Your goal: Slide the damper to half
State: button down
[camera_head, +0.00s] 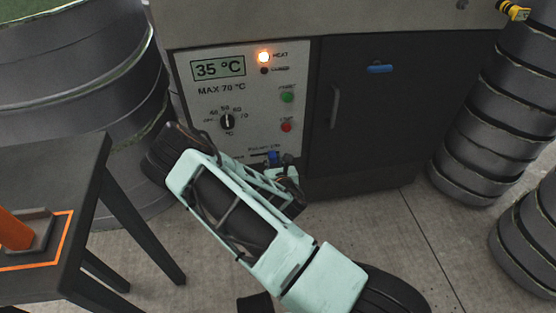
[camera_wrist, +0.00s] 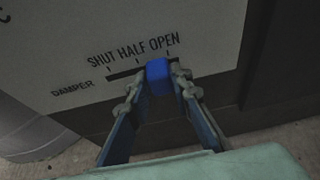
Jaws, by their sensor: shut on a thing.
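The blue damper knob (camera_wrist: 158,77) sticks out from a black slot marked SHUT, HALF and OPEN on the white control panel (camera_wrist: 60,50). It stands right of the HALF tick, closer to the OPEN end. My gripper (camera_wrist: 159,82) has one finger on each side of the knob and is shut on it. In the head view the knob (camera_head: 273,156) shows low on the panel, with my gripper (camera_head: 280,165) at it. My fingers and wrist partly hide the slot there.
The panel (camera_head: 240,80) reads 35 °C with the HEAT lamp lit; a dial and green and red buttons sit above the slot. A dark cabinet door (camera_head: 355,110) is at right. A dark table (camera_head: 60,180) stands left, with stacked grey moulds (camera_head: 490,130) at right.

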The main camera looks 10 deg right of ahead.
jog(key=shift+a, duration=1.25)
jog(key=c, duration=1.7)
grip_release()
jog(key=v, duration=1.2)
jog(key=shift+w+r, duration=0.1)
